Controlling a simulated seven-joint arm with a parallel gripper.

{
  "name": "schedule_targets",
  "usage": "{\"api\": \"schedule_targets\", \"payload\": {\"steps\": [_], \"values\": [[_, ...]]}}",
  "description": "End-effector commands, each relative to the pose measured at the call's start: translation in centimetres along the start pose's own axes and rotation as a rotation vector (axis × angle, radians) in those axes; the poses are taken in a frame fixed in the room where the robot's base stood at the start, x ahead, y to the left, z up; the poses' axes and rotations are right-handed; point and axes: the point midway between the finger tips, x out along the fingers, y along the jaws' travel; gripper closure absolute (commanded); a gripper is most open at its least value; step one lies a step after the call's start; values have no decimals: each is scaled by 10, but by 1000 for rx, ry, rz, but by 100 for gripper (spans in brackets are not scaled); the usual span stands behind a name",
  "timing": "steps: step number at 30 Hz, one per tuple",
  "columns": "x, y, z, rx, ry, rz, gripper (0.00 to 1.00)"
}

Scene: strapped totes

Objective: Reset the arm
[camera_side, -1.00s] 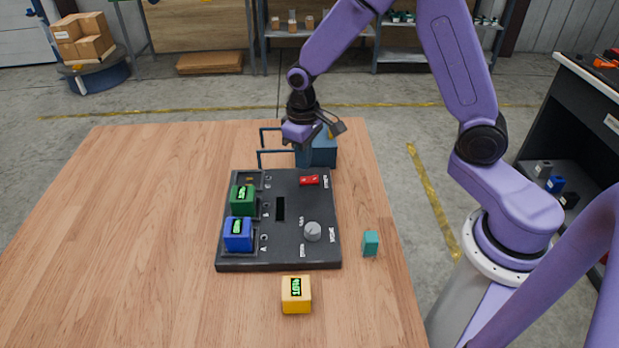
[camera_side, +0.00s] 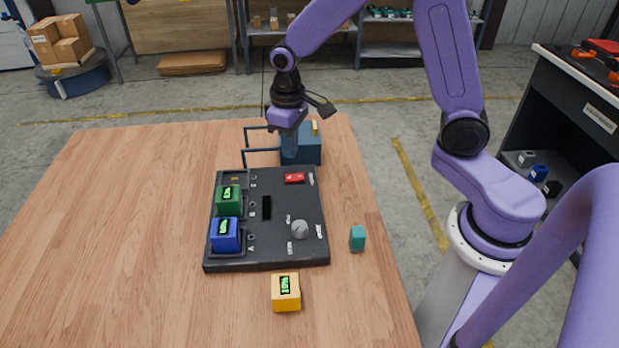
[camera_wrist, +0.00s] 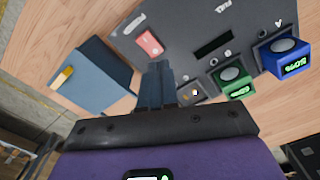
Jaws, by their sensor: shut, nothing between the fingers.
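My gripper (camera_side: 290,148) is shut and empty. In the side view it hangs pointing down at the far end of the black panel, just in front of the dark blue box (camera_side: 309,150). In the wrist view its closed fingers (camera_wrist: 157,84) are over the gap between the blue box (camera_wrist: 98,75) and the panel (camera_wrist: 180,22). The panel (camera_side: 284,254) lies on the table with a green block (camera_side: 229,202) and a blue block (camera_side: 225,236) in its left-side slots. It also carries a red switch (camera_side: 294,178) and a grey knob (camera_side: 300,230).
A yellow block (camera_side: 286,294) with a green display stands on the wooden table (camera_side: 110,230) in front of the panel. A small teal block (camera_side: 357,239) stands to its right. A dark blue frame (camera_side: 258,143) adjoins the blue box. The left side of the table is clear.

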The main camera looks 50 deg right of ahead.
Motion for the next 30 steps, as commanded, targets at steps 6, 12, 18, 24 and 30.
{"api": "schedule_targets", "payload": {"steps": [6, 12, 18, 24, 30], "values": [[-26, -34, 48, -176, 10, -2, 100], [-44, -56, 103, -348, 17, -5, 100], [-57, -67, 161, -518, 21, -8, 100], [-64, -68, 215, -676, 25, -12, 100], [-66, -65, 246, -769, 27, -14, 100]]}}
